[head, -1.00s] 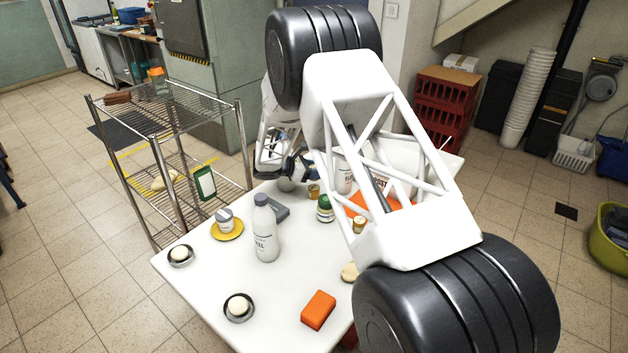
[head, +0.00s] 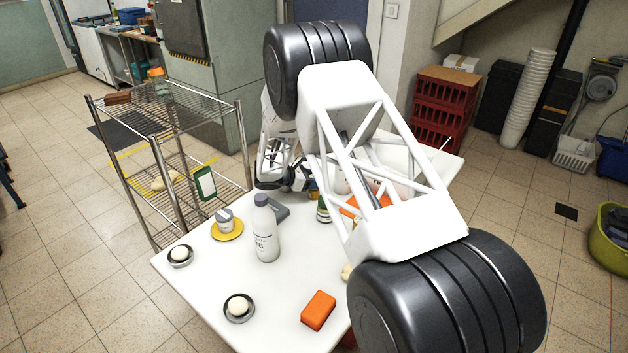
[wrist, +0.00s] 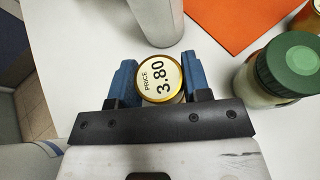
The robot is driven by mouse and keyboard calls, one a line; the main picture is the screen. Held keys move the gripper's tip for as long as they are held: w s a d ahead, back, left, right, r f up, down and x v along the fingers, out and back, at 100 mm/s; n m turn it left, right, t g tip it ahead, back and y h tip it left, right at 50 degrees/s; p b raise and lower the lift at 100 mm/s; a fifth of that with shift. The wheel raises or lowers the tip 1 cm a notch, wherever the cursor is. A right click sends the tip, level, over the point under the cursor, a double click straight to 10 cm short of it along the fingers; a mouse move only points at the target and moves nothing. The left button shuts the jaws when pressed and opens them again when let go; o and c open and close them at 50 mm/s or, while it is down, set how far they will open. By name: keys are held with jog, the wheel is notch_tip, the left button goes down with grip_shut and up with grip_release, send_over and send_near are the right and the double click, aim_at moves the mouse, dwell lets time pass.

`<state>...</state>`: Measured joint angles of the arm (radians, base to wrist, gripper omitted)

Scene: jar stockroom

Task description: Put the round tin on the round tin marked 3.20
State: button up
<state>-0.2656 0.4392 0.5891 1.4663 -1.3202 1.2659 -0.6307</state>
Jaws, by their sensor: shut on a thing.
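A round tin (wrist: 160,80) with a gold rim and a white lid marked "PRICE 3.80" is between the blue fingers of my gripper (wrist: 160,88) in the wrist view. The gripper is shut on it. In the head view my gripper (head: 298,182) is low at the far side of the white table, partly hidden by my arm. A small gold edge (head: 313,193) shows beside it. A part of another gold-coloured thing (wrist: 313,18) shows at the wrist view's upper right corner; its marking is not visible. I cannot read 3.20 anywhere.
A green-lidded jar (wrist: 286,66) stands right of the gripper, and a pale cylinder (wrist: 157,20) stands ahead. An orange mat (wrist: 232,22) lies beyond. A white bottle (head: 265,232), a yellow saucer (head: 228,235) and an orange block (head: 318,310) are nearer.

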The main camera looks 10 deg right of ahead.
jog(key=shift+f, duration=0.15)
jog(key=o, duration=0.9)
jog(key=shift+o, duration=0.2)
jog(key=shift+r, duration=0.2)
jog(key=v, duration=1.2)
jog(key=shift+r, duration=0.1)
